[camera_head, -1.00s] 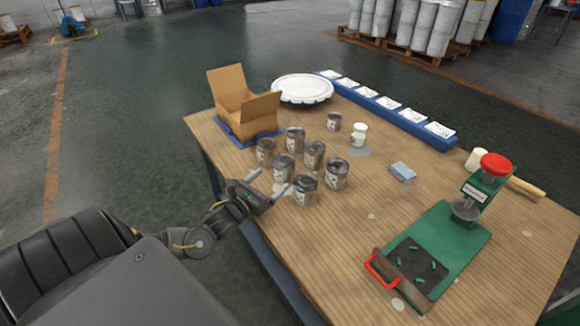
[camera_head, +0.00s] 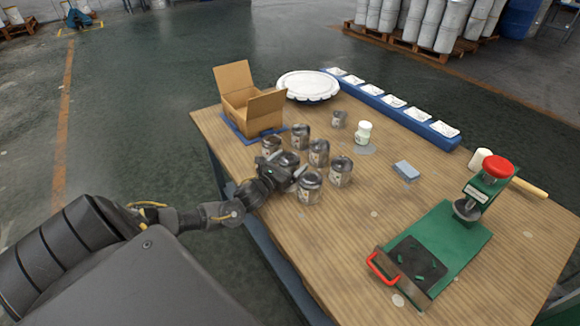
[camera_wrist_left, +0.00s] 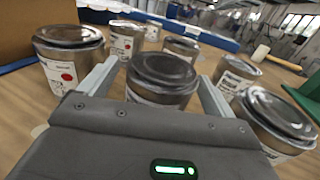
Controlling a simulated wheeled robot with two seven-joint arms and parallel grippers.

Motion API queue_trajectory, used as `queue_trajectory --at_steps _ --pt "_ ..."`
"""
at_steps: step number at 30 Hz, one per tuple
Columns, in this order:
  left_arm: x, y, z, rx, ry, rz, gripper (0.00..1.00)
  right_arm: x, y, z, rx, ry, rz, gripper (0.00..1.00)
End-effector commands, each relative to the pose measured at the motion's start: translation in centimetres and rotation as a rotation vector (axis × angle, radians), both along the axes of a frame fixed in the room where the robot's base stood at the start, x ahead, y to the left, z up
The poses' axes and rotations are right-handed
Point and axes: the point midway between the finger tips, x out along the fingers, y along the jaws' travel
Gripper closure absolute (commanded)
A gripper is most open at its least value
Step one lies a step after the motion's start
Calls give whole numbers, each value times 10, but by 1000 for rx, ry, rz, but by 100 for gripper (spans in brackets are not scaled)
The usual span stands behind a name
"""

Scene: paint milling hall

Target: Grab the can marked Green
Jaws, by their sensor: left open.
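Several grey metal cans with dark lids and pale labels stand upright in a cluster on the table; I cannot read which one is marked Green. My left gripper (camera_head: 281,169) is open at the near left side of the cluster. In the left wrist view one can (camera_wrist_left: 163,78) stands between its two fingers, with its label mostly hidden. A can with a red dot (camera_wrist_left: 70,62) stands just left of the left finger. Another can (camera_wrist_left: 276,122) stands right of the right finger, and more stand behind. The front-most can (camera_head: 309,189) is right of the gripper. My right gripper is out of view.
An open cardboard box (camera_head: 252,105) stands behind the cans on the left. A small white jar (camera_head: 363,134) and a blue-grey block (camera_head: 406,170) lie to the right. A green press (camera_head: 440,245) stands at the front right. The wooden table (camera_head: 340,235) is clear in front.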

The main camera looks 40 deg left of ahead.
Motion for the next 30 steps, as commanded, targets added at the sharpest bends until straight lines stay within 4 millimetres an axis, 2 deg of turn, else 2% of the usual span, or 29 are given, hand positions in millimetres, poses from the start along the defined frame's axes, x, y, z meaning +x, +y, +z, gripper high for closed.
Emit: queue_trajectory --at_steps 3,10,23,30 --pt "8 0 0 0 1 1 10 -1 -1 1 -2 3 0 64" --pt "8 0 -1 0 2 0 10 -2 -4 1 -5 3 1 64" --pt "9 0 -1 0 1 0 66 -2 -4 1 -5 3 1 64" --pt "9 0 1 0 -2 0 68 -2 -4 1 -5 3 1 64"
